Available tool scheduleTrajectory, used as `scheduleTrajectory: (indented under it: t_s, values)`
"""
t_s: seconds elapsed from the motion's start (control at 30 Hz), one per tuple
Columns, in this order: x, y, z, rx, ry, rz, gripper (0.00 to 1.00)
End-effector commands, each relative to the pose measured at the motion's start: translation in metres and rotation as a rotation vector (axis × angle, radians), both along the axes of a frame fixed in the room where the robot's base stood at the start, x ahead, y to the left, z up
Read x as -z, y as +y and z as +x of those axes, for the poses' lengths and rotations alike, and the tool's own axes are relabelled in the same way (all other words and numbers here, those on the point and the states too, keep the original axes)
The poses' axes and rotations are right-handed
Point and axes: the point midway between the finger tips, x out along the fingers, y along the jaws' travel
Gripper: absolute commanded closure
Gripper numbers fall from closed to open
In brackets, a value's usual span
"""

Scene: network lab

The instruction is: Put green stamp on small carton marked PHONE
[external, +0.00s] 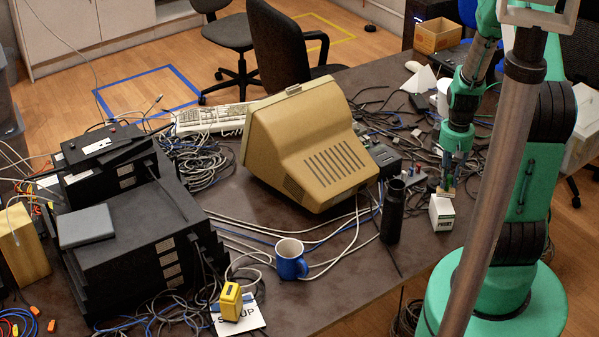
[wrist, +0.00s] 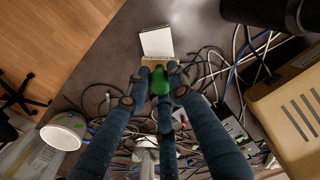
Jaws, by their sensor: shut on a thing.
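The small white carton (external: 442,214), with dark lettering that reads like PHONE, stands on the dark table near its right edge. My gripper (external: 447,178) is right above the carton, pointing down. In the wrist view my gripper (wrist: 159,76) is shut on the green stamp (wrist: 160,84), its fingers around the green handle. The stamp's tan base lies at the edge of the carton's white top (wrist: 157,42) in that view. In the external view the base is at or just over the carton's top; I cannot tell whether they touch. The fingers partly hide the stamp.
A black cylinder (external: 393,212) stands close left of the carton. A beige monitor (external: 320,150), a blue mug (external: 291,262) and a yellow object (external: 231,300) are farther left. Tangled cables and small devices crowd the table behind the carton. A bare strip lies in front.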

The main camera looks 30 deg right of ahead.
Motion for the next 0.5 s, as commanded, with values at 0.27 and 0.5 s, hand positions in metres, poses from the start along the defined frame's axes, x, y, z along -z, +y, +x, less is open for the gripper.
scheduleTrajectory:
  t_s: [0.27,0.5]
  values:
    - [0.029,0.0,0.0,0.0,0.001,0.0,1.0]
    - [0.033,0.0,0.0,0.0,0.0,0.0,1.0]
